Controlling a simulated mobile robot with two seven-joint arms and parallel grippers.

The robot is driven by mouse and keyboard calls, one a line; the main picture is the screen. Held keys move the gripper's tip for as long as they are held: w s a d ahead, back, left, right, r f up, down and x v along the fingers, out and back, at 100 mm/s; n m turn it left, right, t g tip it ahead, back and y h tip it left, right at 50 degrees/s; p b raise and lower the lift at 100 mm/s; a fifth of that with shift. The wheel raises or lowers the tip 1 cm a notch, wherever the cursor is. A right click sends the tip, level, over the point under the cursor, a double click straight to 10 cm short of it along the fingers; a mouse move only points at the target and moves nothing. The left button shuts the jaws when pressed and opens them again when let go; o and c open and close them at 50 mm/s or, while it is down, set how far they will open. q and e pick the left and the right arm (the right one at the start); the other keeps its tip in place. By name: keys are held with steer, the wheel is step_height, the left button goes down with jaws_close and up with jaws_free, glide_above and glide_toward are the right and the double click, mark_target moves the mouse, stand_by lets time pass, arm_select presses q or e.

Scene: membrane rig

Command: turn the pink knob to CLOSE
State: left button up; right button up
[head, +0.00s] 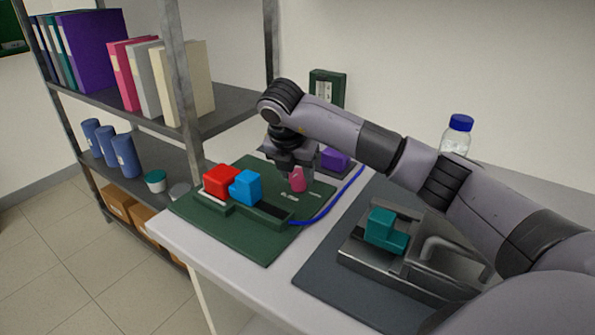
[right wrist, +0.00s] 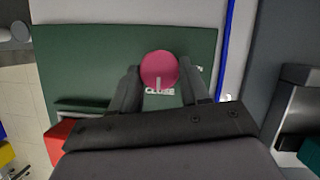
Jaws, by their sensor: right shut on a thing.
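The pink knob (head: 297,180) stands on the dark green board (head: 262,247), right of the red block and the blue block. In the right wrist view the round pink knob (right wrist: 159,69) sits between the fingertips of my right gripper (right wrist: 160,88), which is shut on it. A light pointer mark on the knob's face points down towards the printed word CLOSE (right wrist: 160,92). In the head view my right gripper (head: 294,176) comes down onto the knob from above and hides part of it. My left gripper is not in view.
A red block (head: 219,180) and a blue block (head: 246,187) sit on the board. A blue tube (head: 325,208) runs along its right side. A metal fixture with a teal part (head: 381,229) stands at the right. A shelf (head: 236,117) stands at the left.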

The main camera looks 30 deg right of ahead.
stand_by(0.4)
steer(key=o, duration=1.1)
steer(key=shift+c, duration=0.2)
steer(key=v, duration=0.7)
steer(key=shift+r, duration=0.1)
